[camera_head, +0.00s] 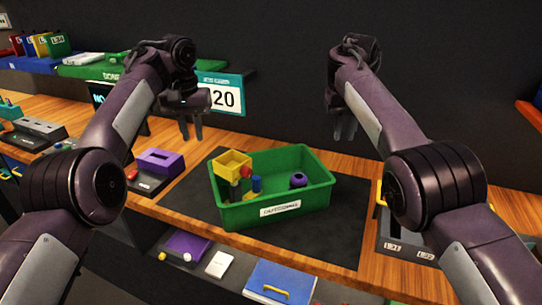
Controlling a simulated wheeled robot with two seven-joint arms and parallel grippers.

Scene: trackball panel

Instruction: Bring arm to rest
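My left gripper (190,130) hangs in the air in front of the "20" sign, to the upper left of the green bin, with its fingers pointing down. My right gripper (344,128) hangs in the air above and behind the bin's right end, also pointing down. It is dark and seen at an angle, so its finger gap is unclear; no held object shows. Both arms are raised and bent, one on each side of the view.
A green bin (270,214) on a dark mat (335,245) holds a yellow box (233,162), a purple ball-like piece (298,180) and small coloured parts. A purple block (160,162) stands left of it. A shelf below holds a blue folder (281,281). A dark wall stands behind.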

